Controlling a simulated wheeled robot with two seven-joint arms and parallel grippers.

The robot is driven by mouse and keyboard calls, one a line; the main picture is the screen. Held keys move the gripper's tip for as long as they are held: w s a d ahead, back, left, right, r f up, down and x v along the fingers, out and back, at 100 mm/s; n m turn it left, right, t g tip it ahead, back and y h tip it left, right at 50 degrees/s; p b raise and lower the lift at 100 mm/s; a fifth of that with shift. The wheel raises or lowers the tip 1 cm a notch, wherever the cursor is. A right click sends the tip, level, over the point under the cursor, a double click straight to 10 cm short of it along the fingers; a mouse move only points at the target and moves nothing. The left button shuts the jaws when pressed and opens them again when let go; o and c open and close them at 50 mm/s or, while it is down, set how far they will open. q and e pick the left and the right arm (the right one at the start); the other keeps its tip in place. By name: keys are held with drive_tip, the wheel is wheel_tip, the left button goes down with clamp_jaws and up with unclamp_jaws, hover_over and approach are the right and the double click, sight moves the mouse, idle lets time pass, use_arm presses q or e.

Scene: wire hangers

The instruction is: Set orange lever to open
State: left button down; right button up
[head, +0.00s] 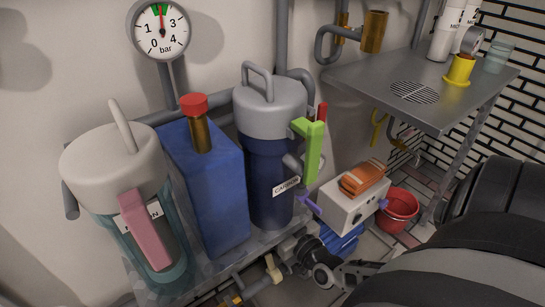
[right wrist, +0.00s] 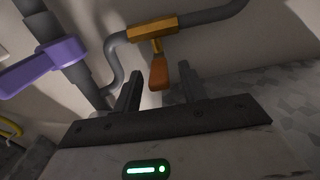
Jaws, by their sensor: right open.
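The orange lever (right wrist: 158,73) hangs down from a brass valve body (right wrist: 152,29) on a grey pipe, seen in the right wrist view. My right gripper (right wrist: 161,82) is open, its two dark fingers apart on either side of the lever's lower end in the picture. I cannot tell how far the lever lies beyond the fingertips, and no contact shows. In the head view my right arm (head: 465,260) comes in from the lower right; I cannot make out this lever clearly there. My left gripper is not in view.
A purple lever (right wrist: 45,66) on a thick grey pipe is left of the fingers. The head view shows filter canisters (head: 268,180), a blue tank (head: 205,185), a pressure gauge (head: 160,30), a white box (head: 345,210), a red bucket (head: 400,207) and a grey shelf (head: 375,75).

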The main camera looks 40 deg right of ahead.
drive_tip(key=shift+w+d, duration=0.1)
drive_tip(key=shift+w, duration=0.8)
drive_tip(key=shift+c, duration=0.3)
clamp_jaws()
